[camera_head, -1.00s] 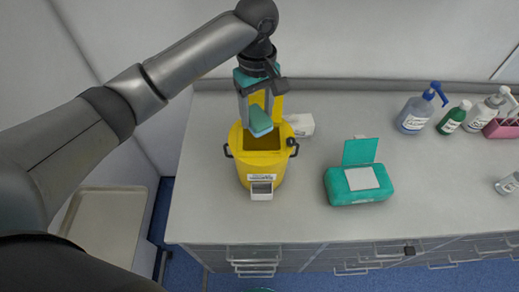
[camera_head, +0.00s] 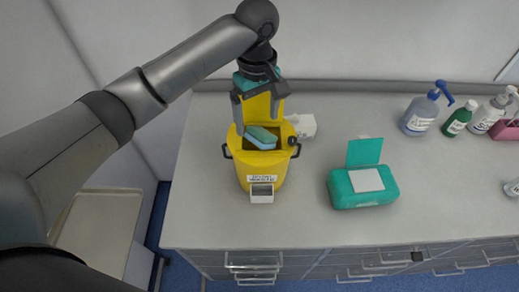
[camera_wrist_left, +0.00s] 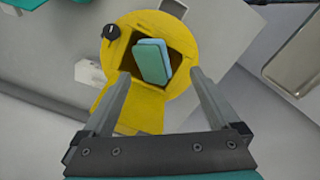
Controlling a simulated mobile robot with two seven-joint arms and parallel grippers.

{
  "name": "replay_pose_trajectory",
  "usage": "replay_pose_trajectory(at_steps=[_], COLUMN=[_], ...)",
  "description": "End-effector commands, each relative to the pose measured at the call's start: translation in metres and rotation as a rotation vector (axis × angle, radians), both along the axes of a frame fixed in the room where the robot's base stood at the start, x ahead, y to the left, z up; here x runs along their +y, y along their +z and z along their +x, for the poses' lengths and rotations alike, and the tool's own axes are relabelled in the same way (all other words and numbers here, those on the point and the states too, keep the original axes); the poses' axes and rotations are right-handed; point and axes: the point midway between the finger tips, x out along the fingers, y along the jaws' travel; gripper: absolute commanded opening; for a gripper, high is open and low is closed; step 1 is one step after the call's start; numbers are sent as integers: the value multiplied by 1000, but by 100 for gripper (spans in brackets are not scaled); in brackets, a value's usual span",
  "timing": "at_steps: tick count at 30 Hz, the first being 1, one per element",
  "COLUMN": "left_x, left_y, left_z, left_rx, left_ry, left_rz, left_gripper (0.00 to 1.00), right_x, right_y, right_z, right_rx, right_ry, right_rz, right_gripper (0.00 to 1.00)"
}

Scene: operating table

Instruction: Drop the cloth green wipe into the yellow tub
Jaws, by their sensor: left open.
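The yellow tub (camera_head: 262,168) stands upright on the counter with its square opening facing up. The green wipe (camera_head: 262,137), a folded green and pale blue pad, is at the tub's opening, apart from my fingers. In the left wrist view the wipe (camera_wrist_left: 151,61) shows inside the square opening of the tub (camera_wrist_left: 184,88). I cannot tell how deep it sits. My left gripper (camera_head: 257,116) is open above the tub, its fingers (camera_wrist_left: 158,85) spread wide on either side of the wipe with nothing between them. My right gripper is not in view.
A teal wipes box (camera_head: 362,187) with its lid up stands right of the tub. A small white box (camera_head: 302,125) lies behind the tub. Several bottles (camera_head: 419,115) stand at the back right. The counter front is clear.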

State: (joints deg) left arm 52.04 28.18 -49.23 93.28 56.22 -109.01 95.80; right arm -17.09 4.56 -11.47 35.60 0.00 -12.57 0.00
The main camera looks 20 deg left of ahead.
Motion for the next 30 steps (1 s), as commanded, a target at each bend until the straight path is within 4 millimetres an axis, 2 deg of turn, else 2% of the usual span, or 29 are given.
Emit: replay_pose_trajectory(at_steps=[7, 11, 14, 18, 24, 30], left_x=[0, 0, -1, 0, 1, 1], left_y=[0, 10, 26, 61, 104, 135], left_z=[0, 1, 1, 1, 1, 1], left_rx=[0, -2, -4, -6, -6, -4], left_ry=[0, 0, -1, -1, 1, 1], left_rz=[0, -1, -2, 1, 3, 2], left_gripper=[96, 96, 96, 96, 96, 96], right_x=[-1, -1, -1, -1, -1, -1], right_y=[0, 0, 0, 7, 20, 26], right_z=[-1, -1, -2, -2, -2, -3], right_rx=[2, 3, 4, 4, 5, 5], right_ry=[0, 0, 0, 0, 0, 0], right_rz=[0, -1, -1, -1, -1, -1], right_gripper=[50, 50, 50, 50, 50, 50])
